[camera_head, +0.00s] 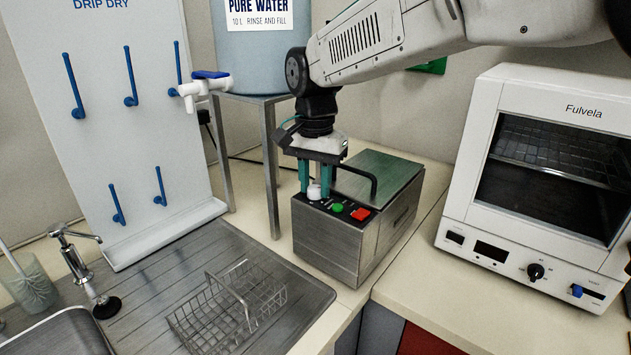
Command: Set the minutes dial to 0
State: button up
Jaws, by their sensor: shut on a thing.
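A steel bench-top bath (330,245) with a green lid stands on the counter in the middle. Its dark top control strip carries a white round dial (314,193), a green button (338,208) and a red switch (361,213). The white dial appears to be the minutes dial; its marks and setting are too small to read. My gripper (314,187) points straight down over the strip's left end. Its teal fingers stand on both sides of the white dial and are shut on it.
A black lid handle (358,177) arches close beside my gripper. A blue water tank (262,55) with a white tap (204,88) stands behind on a metal stand (268,165). A wire basket (228,312) lies on the drainboard at front left. A white oven (530,260) stands right.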

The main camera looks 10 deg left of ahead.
jog(key=n, duration=0.6)
jog(key=shift+n, duration=0.4)
jog(key=n, duration=0.3)
jog(key=shift+n, duration=0.4)
jog(key=n, duration=0.3)
jog(key=shift+n, duration=0.3)
jog(key=n, duration=0.3)
jog(key=shift+n, duration=0.3)
jog(key=n, duration=0.3)
jog(key=shift+n, duration=0.3)
jog(key=n, duration=0.3)
jog(key=shift+n, duration=2.1)
